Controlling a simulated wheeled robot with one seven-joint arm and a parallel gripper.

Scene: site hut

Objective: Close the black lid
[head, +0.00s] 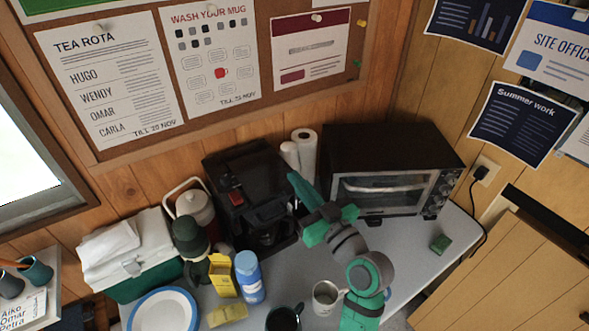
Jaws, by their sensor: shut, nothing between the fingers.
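A black coffee machine (240,200) stands against the wall on the grey worktop, with a red part on its front left. Its dark top is the likeliest place for the black lid, but black on black hides the lid's edges, and I cannot tell how far open it stands. My gripper (297,183), green and grey, is shut and empty. Its fingers point up and left, beside the machine's right side in the picture and in front of the paper rolls. I cannot tell whether they touch the machine. My arm hides part of the worktop and the toaster oven's lower left.
A black toaster oven (390,155) stands right of the machine, with white paper rolls (304,157) between them. A blue bottle (249,277), yellow box (222,274), mug (326,297), dark cup (283,319) and plate (164,312) crowd the front. A green sponge (440,243) lies right; worktop around it is clear.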

